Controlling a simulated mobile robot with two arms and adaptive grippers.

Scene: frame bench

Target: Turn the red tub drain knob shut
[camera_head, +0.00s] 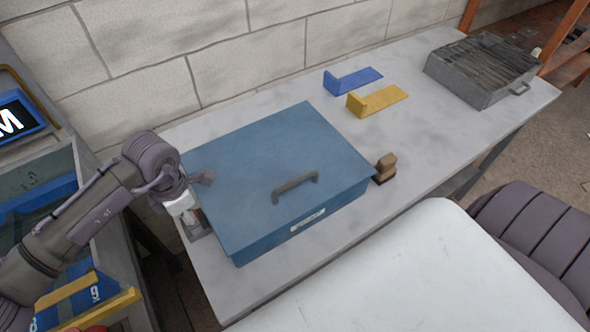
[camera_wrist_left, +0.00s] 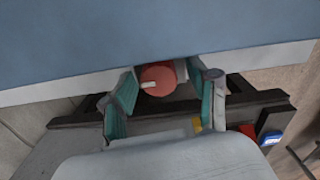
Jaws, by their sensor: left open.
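The blue tub (camera_head: 262,178) has a closed lid with a dark handle and stands at the left end of the grey bench. Its blue side fills the top of the left wrist view (camera_wrist_left: 150,35). The round red drain knob (camera_wrist_left: 162,74), with a short white mark, is partly covered by the tub's edge. My left gripper (camera_wrist_left: 165,92) is open, with one teal-padded finger on each side of the knob. Contact with the knob cannot be told. In the head view my left gripper (camera_head: 194,218) is beside the tub's left side, and the knob is hardly visible there.
A brown block (camera_head: 385,168) sits by the tub's right side. Blue (camera_head: 355,80) and yellow (camera_head: 378,100) brackets lie behind it. A grey grated box (camera_head: 482,70) stands at the far right. The bench between is clear. A block wall runs behind.

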